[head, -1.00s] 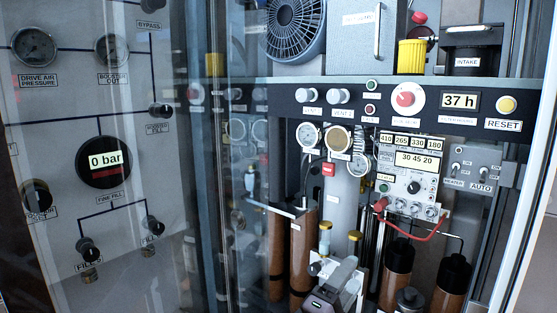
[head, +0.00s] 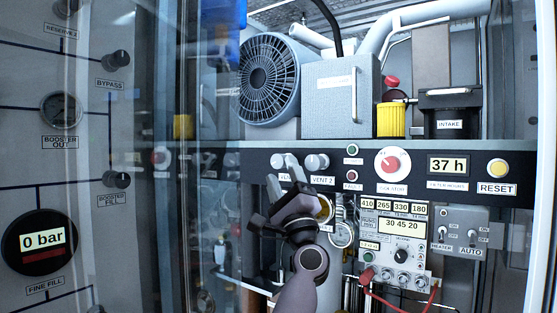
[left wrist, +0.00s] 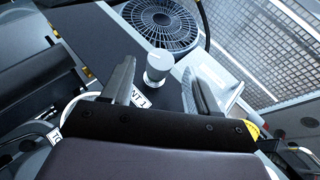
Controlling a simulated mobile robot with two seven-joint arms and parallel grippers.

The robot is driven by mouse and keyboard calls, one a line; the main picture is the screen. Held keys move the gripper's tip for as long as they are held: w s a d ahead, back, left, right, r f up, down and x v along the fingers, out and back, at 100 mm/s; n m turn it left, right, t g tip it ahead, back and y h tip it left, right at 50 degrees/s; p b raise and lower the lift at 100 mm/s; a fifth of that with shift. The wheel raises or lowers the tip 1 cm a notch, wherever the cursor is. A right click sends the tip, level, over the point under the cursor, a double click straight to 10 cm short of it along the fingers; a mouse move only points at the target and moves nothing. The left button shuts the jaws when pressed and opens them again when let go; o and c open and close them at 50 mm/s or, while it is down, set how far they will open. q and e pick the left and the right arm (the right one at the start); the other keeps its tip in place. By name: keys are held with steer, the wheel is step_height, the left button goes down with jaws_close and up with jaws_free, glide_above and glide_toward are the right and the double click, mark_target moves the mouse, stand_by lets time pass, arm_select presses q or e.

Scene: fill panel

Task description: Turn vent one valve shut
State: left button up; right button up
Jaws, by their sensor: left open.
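The vent one valve is a round pale-grey knob (head: 277,160) on the dark panel strip, partly hidden by my left gripper (head: 281,172) in the head view. In the left wrist view the knob (left wrist: 158,66) shows between the two fingers, with its label, partly covered, just below. My left gripper (left wrist: 158,80) is open, with a finger on each side of the knob. I cannot tell whether the fingers touch it. The vent two knob (head: 317,163) sits just to the right. My right gripper is out of view.
A blue-grey fan (head: 268,80) and grey box (head: 340,95) stand above. Gauges and a control unit (head: 395,240) lie below.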

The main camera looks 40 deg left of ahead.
mark_target(279, 163)
arm_select(q)
steer(key=p+x, duration=0.1)
steer(key=x, duration=0.3)
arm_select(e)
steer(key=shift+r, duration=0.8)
